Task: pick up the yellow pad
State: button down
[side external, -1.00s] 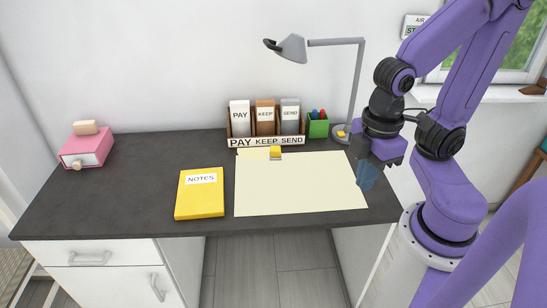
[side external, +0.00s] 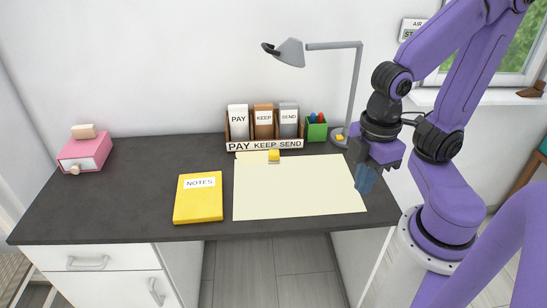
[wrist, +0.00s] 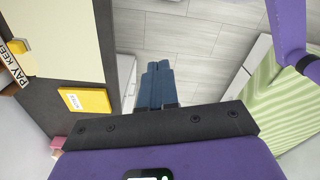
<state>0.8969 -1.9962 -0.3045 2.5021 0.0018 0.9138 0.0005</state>
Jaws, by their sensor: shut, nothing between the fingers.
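The yellow pad (side external: 199,203), labelled NOTES, lies flat on the dark desk left of the cream sheet, near the front edge. It also shows in the wrist view (wrist: 85,101), to the left of my fingers. My gripper (side external: 364,182) is above the right end of the desk, by the right edge of the cream sheet, well to the right of the pad. Its blue fingers point down and are shut and empty; they also show in the wrist view (wrist: 157,84). Nothing covers the pad.
The cream sheet (side external: 290,190) covers the middle of the desk. Behind it stand the PAY KEEP SEND rack (side external: 264,145), a green pen cup (side external: 316,131) and a grey lamp (side external: 357,90). A small yellow-topped object (side external: 273,155) sits at the sheet's back edge. A pink box (side external: 85,152) stands far left.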

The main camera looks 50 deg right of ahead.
jog(key=shift+c, duration=2.2)
grip_release()
jog(key=shift+w, duration=0.1)
jog(key=w+a+f+m, duration=0.1)
jog(key=w+m, duration=0.4)
jog(key=w, duration=0.7)
jog(key=w+a+f+m, duration=0.15)
jog(key=w+m, duration=0.35)
jog(key=w, duration=0.7)
jog(key=m, duration=1.2)
send_near(274, 153)
notch_tip(274, 153, down, 11)
jog(key=shift+w+a+r, duration=0.1)
jog(key=shift+w, duration=0.1)
